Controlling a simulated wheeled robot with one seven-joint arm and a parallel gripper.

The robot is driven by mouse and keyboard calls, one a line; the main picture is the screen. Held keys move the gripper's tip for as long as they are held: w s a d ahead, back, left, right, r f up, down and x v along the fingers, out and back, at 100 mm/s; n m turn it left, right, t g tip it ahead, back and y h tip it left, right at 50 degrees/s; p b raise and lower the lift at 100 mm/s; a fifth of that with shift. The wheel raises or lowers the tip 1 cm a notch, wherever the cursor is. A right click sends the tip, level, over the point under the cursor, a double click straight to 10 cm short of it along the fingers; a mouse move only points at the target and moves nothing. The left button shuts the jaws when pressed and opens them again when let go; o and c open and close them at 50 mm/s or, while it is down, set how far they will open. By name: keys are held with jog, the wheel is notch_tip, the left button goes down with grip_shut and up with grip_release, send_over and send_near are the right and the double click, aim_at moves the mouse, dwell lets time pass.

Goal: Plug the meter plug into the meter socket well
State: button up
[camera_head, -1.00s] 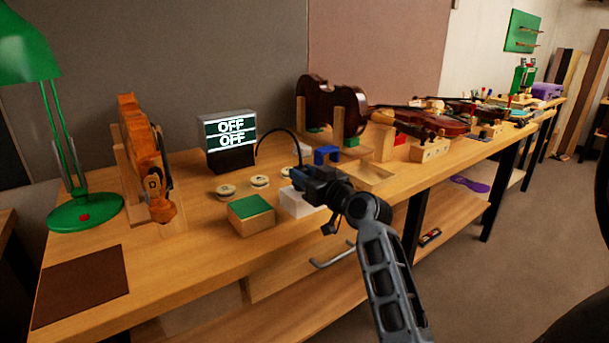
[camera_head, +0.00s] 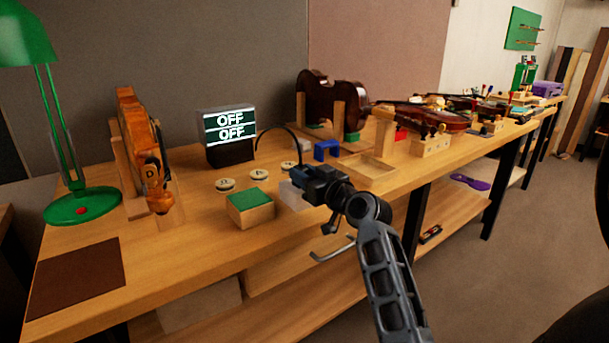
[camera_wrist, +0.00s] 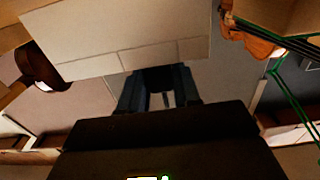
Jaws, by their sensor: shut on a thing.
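The meter (camera_head: 229,153) is a grey box on a black base at the back of the bench; both lines of its display read OFF. A black cable (camera_head: 278,128) arches from beside it to my gripper (camera_head: 300,176). My gripper is shut at the cable's end; the meter plug is mostly hidden by the jaws. A pale block (camera_head: 290,196) stands just below and beside the gripper, partly covered by it. The wrist view shows the dark fingers (camera_wrist: 160,92) close to a large pale block face (camera_wrist: 120,42). I cannot tell whether they touch, and no socket well opening is visible.
A green-topped wooden box (camera_head: 250,209) stands left of the pale block. Several round discs (camera_head: 225,184) lie behind it. A blue bracket (camera_head: 326,150) and a wooden tray (camera_head: 369,168) are to the right. A brown mat (camera_head: 76,278) lies front left on free bench.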

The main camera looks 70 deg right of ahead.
jog(key=shift+f, duration=0.1)
jog(key=o, duration=1.1)
jog(key=shift+c, duration=0.2)
jog(key=shift+b+v, duration=0.45)
jog(key=shift+v, duration=3.5)
